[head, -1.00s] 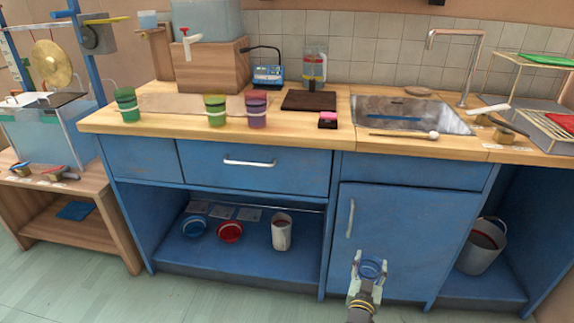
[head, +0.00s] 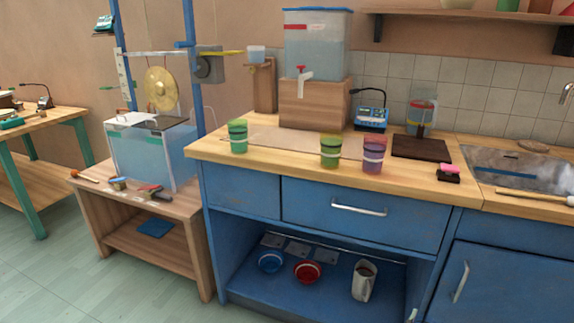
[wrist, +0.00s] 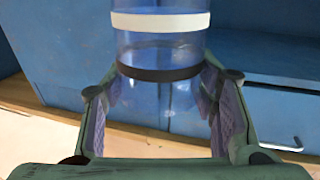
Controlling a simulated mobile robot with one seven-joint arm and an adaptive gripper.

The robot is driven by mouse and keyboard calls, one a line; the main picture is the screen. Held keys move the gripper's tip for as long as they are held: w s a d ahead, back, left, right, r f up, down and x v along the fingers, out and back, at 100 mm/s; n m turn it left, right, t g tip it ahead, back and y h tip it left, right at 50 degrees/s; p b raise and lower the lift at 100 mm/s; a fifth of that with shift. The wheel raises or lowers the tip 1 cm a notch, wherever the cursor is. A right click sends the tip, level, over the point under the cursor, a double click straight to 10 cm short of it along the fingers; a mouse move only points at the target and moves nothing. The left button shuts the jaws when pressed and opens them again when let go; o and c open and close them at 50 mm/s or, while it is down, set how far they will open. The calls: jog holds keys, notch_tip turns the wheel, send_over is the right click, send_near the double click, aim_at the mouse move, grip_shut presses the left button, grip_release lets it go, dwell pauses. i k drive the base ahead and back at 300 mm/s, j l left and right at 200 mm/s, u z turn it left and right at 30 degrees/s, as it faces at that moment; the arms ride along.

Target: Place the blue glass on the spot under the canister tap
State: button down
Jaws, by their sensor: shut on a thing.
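The blue glass (wrist: 160,48) is clear blue with a white band and a dark band. In the wrist view it stands between the fingers of my gripper (wrist: 160,92), which is shut on it. In the head view the glass and nearly all of my gripper are out of the picture. The canister (head: 317,45) is a clear tank of water on a wooden block (head: 313,105). Its tap (head: 302,73) has a red handle and white spout. Below the tap, a flat tan board (head: 285,143) lies on the counter, with bare surface in front of the block.
A green cup (head: 238,136) stands at the board's left; a yellow-green cup (head: 329,151) and a purple cup (head: 373,155) stand at its right. A dark board (head: 421,147) and a pink sponge (head: 449,170) lie farther right. Blue cabinet fronts (head: 330,215) rise below the counter.

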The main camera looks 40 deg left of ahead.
aim_at(300, 139)
jog(key=k+j, duration=0.1)
jog(key=j, duration=1.2)
jog(key=k+j, duration=0.15)
jog(key=j, duration=0.5)
jog(key=k+j+z, duration=0.15)
jog(key=j, duration=0.25)
jog(key=j+z, duration=0.15)
jog(key=j, duration=0.3)
